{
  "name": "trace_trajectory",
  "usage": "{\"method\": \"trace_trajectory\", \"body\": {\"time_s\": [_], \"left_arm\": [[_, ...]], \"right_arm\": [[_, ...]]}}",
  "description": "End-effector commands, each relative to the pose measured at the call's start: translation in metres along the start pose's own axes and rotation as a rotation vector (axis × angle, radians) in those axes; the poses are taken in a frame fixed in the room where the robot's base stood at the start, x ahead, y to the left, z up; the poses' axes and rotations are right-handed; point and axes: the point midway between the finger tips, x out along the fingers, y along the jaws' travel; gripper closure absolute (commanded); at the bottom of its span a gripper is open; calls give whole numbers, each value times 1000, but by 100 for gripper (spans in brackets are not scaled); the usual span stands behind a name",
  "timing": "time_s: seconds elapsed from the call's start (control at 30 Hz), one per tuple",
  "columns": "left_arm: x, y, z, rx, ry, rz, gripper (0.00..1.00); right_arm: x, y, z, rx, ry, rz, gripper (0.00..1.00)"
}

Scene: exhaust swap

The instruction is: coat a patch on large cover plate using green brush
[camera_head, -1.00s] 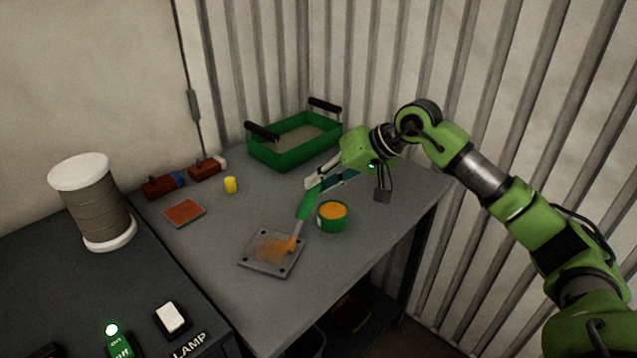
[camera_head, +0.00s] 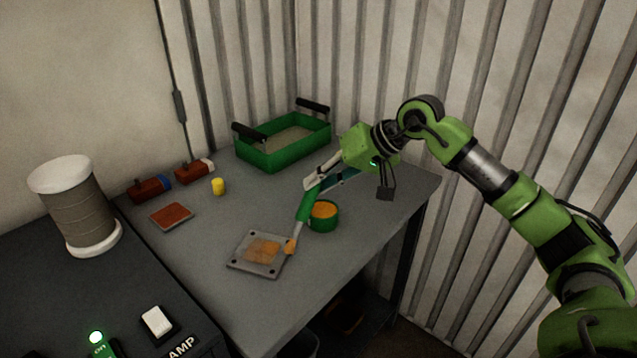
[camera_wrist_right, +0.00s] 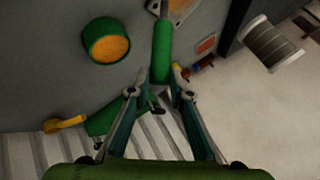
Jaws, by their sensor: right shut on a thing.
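The large cover plate (camera_head: 239,265) is a flat grey square with corner holes, lying on the grey table. An orange coated patch (camera_head: 262,251) covers its middle. My right gripper (camera_head: 314,184) is shut on the handle of the green brush (camera_head: 304,207), to the upper right of the plate. The brush slants down, with its orange tip (camera_head: 290,246) at the plate's right edge; I cannot tell whether it touches. In the right wrist view, the fingers (camera_wrist_right: 160,84) close on the green handle (camera_wrist_right: 161,48). My left gripper is out of view.
A green pot of orange coating (camera_head: 323,222) stands close right of the brush. A green tray with black handles (camera_head: 268,158) is at the back. A reddish square plate (camera_head: 171,215), a yellow cylinder (camera_head: 218,186) and red-blue items lie left. The corrugated wall is right.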

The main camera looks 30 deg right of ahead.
Motion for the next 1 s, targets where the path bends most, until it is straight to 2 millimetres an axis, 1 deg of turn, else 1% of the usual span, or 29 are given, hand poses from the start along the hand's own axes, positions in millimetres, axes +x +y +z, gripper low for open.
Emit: {"method": "trace_trajectory", "body": {"time_s": [0.03, 0.2, 0.53, 0.9, 1.0], "left_arm": [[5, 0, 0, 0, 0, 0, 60], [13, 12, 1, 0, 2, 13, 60], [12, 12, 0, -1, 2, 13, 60], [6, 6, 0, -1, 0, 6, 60], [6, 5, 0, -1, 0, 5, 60]], "right_arm": [[-1, 4, 2, 0, 2, 2, 100], [-7, 9, 6, -1, 1, 2, 100], [-9, 8, 6, -1, 0, 0, 100], [5, -2, 0, 0, 1, -2, 100], [6, -2, 0, 0, 1, -1, 100]]}}
